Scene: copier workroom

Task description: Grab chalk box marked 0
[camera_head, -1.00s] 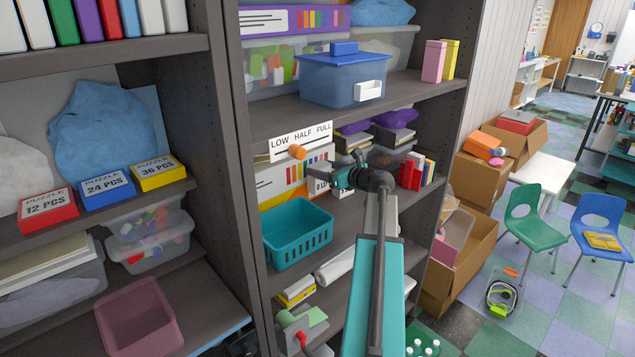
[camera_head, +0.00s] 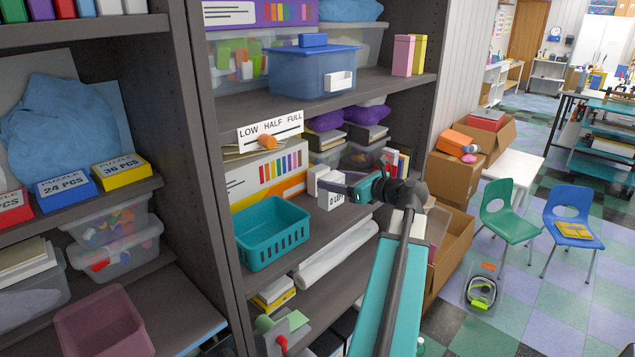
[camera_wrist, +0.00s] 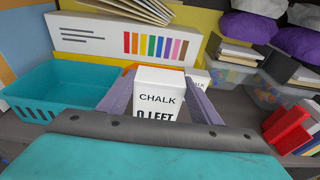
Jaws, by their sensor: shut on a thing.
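The white chalk box (camera_wrist: 158,102), printed "CHALK" and "0 LEFT", is between the two fingers of my gripper (camera_wrist: 160,100) in the wrist view. My gripper is shut on it. In the head view the chalk box (camera_head: 332,199) shows at the tip of my gripper (camera_head: 347,187), at the middle shelf beside the teal basket; part of its label is covered. I cannot tell whether its base touches the shelf. A second white box (camera_wrist: 198,78) stands just behind it, mostly hidden.
The teal basket (camera_head: 272,236) stands to the left. A long box with coloured stripes (camera_wrist: 125,40) is behind. Purple bags and clear bins (camera_wrist: 285,90) and red books (camera_wrist: 287,122) are to the right. The shelf above (camera_head: 320,98) limits height.

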